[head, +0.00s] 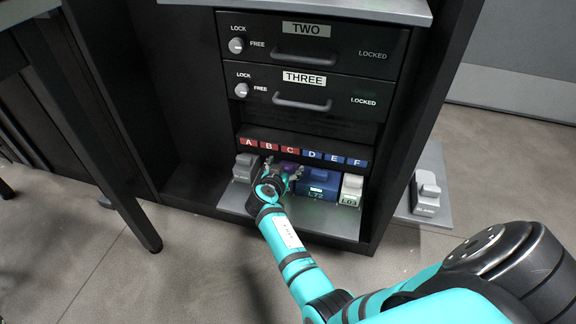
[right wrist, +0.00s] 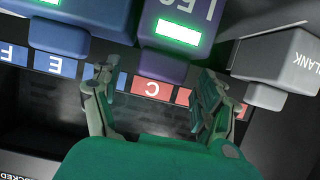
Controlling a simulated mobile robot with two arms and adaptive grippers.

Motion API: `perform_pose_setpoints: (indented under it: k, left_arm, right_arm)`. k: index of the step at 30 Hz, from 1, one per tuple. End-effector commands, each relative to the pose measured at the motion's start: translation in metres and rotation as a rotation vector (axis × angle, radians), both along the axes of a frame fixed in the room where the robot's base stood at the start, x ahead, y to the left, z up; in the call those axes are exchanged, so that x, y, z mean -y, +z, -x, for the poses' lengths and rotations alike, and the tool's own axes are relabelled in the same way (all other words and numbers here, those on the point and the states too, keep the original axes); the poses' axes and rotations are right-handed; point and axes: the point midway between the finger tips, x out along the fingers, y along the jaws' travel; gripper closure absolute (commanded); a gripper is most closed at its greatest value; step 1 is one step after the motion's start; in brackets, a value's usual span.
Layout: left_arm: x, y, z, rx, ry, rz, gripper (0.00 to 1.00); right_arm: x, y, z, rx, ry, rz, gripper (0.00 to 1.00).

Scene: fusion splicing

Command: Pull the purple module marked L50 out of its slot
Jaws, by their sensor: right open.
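The purple module (right wrist: 180,18) shows at the top middle of the right wrist view, upside down, with a lit green label panel and lettering that starts "L5", partly cut off. Its handle (right wrist: 163,66) points down between my fingers, near the red C tag. My right gripper (right wrist: 156,90) is open, one finger either side of that handle, with visible gaps and no clear contact. In the head view my right gripper (head: 277,171) is at the lower slot row and hides most of the purple module. My left gripper is out of view.
The blue L72 module (head: 318,183) sits right beside the purple one, then the white L03 module (head: 350,189). A grey blank module (head: 244,167) is at the left end; another (head: 427,192) lies outside right. Locked drawers TWO (head: 310,45) and THREE (head: 302,92) are above.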

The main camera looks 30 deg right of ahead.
Motion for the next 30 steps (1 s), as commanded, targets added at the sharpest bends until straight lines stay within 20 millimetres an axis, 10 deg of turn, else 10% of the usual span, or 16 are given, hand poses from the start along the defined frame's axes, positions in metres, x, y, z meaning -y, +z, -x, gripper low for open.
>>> perform_pose_setpoints:
  k: [11,26,30]
  left_arm:
    - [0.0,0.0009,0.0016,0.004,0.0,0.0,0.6]
    - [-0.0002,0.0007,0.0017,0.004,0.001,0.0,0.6]
    - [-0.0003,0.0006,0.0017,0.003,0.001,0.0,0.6]
  right_arm:
    - [-0.0016,-0.0013,0.0002,0.0,0.0,0.0,0.23]
    - [-0.0012,-0.0011,0.0002,0.0,-0.001,0.0,0.88]
    - [-0.001,-0.0011,0.0002,-0.001,-0.001,0.001,0.92]
